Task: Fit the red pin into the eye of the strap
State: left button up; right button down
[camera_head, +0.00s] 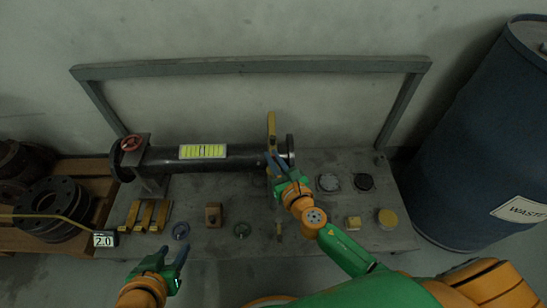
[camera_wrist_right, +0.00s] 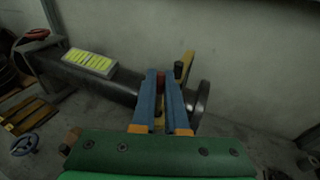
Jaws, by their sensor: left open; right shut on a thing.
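The strap (camera_head: 271,128) is a yellow upright band at the right part of the dark pipe (camera_head: 240,156), close to its end flange. In the right wrist view the strap (camera_wrist_right: 187,66) stands just beyond my fingertips, with a dark round spot near its upper part; I cannot tell if this is the eye. My right gripper (camera_head: 272,160) is shut on the red pin (camera_wrist_right: 160,80), whose reddish end shows between the blue fingers. Whether the pin touches the strap I cannot tell. My left gripper (camera_head: 172,257) is open and empty at the table's front edge.
Yellow bars (camera_head: 146,215), a brown block (camera_head: 213,215) and small handwheels (camera_head: 180,231) lie along the table front. A red handwheel (camera_head: 132,143) is at the pipe's left end. Round discs (camera_head: 329,182) lie right. A blue waste barrel (camera_head: 470,140) stands beyond the table.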

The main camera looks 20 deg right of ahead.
jog(key=shift+f, duration=0.15)
jog(key=shift+f+b, duration=0.35)
jog(key=shift+b, duration=0.1)
jog(key=shift+f+b, duration=1.4)
jog(key=shift+f, duration=0.05)
jog(key=shift+r, duration=0.1)
jog(key=shift+r+p, duration=1.5)
jog(key=shift+p, duration=0.2)
jog(key=shift+f+b, duration=1.5)
jog(key=shift+f, duration=0.1)
jog(key=c, duration=0.9)
grip_release()
jog(key=shift+o, duration=0.2)
